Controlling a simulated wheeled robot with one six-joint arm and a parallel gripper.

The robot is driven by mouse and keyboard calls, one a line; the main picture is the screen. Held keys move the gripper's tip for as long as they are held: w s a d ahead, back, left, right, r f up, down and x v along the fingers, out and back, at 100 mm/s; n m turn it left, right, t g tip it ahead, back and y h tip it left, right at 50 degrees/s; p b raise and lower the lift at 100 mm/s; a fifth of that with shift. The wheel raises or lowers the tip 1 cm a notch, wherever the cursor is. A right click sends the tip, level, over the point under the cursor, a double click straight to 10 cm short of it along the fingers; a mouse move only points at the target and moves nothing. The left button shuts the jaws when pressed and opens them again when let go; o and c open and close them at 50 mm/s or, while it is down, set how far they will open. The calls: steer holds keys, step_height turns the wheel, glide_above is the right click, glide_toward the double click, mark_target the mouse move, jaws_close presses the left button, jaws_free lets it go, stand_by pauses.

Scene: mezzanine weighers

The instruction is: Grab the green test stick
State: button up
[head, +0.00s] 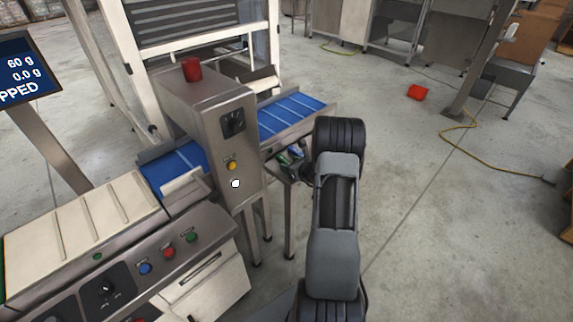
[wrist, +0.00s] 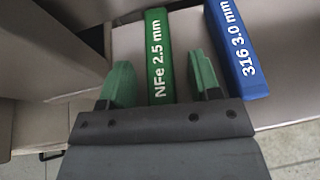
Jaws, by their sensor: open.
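The green test stick (wrist: 158,50), marked "NFe 2.5 mm", lies on a pale metal surface in the wrist view. My gripper (wrist: 161,80) is open, with one green-padded finger on each side of the stick's near end in the picture. I cannot tell whether the fingers are down around it or still above it. The stick's near end is hidden by the gripper body. In the head view my gripper (head: 292,168) is small and dark beside the machine, and the stick is hard to make out there.
A blue stick (wrist: 238,50), marked "316 3.0 mm", lies just right of my right finger. A grey metal wall (wrist: 50,45) rises on the left. In the head view, the blue conveyor (head: 292,115) and the detector housing (head: 222,130) stand close to my gripper.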

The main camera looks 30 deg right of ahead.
steer(key=c, duration=0.9)
steer(key=shift+c, duration=0.6)
steer(key=shift+r, duration=0.15)
